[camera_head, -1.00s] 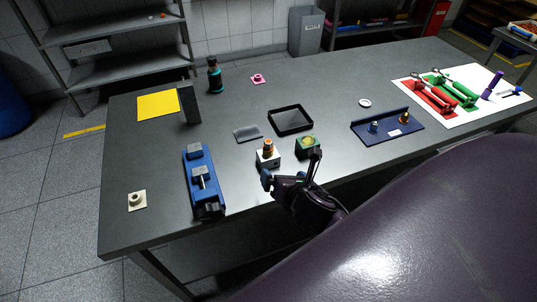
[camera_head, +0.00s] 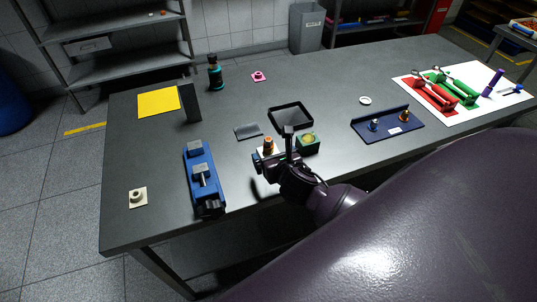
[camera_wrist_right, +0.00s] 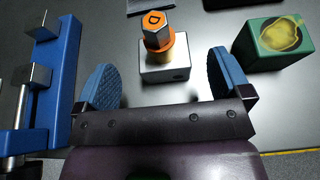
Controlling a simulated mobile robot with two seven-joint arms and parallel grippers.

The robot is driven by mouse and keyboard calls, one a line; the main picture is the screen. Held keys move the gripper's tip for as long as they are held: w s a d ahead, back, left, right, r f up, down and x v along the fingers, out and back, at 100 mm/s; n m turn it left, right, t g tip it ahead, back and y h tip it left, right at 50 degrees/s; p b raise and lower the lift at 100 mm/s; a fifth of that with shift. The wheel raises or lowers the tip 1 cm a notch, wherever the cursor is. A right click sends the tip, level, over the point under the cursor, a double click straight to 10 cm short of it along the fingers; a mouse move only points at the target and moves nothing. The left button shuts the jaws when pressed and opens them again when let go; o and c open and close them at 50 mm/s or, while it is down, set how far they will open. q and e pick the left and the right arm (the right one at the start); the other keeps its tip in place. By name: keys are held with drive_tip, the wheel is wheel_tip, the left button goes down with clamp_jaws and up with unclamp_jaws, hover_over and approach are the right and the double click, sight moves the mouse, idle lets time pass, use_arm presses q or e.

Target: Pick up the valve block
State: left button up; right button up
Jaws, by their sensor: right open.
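The valve block, which I take to be the silver-white block with a brass collar and an orange hexagonal cap marked "D" (camera_wrist_right: 163,66), stands upright on the table. In the head view its orange top (camera_head: 268,144) shows, while its body is partly hidden by my right gripper. My right gripper (camera_head: 273,153) is open and empty at the near side of the block. In the right wrist view its two blue-padded fingers (camera_wrist_right: 164,80) are spread wide to either side, with the block between and slightly beyond them. My left gripper is not in view.
A blue vise-like fixture (camera_head: 204,178) lies to the left. A black tray (camera_head: 290,116) and a grey plate (camera_head: 248,131) lie behind. A blue bracket (camera_head: 388,126) is farther right.

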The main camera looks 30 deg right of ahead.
sight(270, 151)
drive_tip(key=shift+x, duration=2)
drive_tip(key=shift+d, duration=0.15)
drive_tip(key=shift+s, duration=0.1)
drive_tip(key=shift+c, duration=0.2)
drive_tip(key=c, duration=1.2)
